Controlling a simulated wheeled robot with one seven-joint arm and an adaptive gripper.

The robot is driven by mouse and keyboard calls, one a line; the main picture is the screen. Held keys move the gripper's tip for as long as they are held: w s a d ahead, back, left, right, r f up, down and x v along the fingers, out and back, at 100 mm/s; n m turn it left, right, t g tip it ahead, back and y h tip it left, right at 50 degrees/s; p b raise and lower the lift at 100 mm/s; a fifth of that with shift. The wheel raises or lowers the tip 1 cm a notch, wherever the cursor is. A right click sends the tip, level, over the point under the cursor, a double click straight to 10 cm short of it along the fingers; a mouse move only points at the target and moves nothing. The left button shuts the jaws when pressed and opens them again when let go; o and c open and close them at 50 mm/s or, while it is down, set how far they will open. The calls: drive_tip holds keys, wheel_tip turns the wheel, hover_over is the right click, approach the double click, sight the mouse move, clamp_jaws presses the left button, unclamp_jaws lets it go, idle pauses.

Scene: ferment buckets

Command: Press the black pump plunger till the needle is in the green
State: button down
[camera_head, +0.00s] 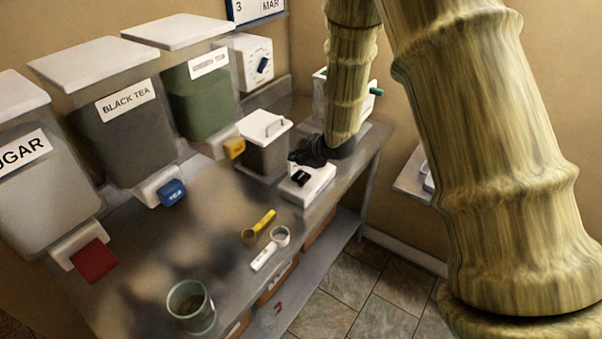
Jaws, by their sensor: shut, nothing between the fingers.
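A low white box (318,188) stands near the bench's front edge, right of centre, with a small black part (300,178) on its top. This black part looks like the pump plunger, but it is too small to be sure. My gripper (303,158) is black, shut and empty, just behind and above the white box. I cannot tell whether it touches the box or the black part. I cannot make out a gauge needle or a green zone in this view.
A grey bin with a white lid (266,128) stands close left of my gripper. Large SUGAR, BLACK TEA (125,100) and green-tea bins line the wall. A yellow scoop (259,226), a white strainer-like tool (270,247) and a glass (191,307) lie or stand in front on the metal bench (150,250).

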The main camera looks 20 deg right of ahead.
drive_tip(key=shift+r+p, duration=0.55)
drive_tip(key=shift+r, duration=0.5)
idle(1.4)
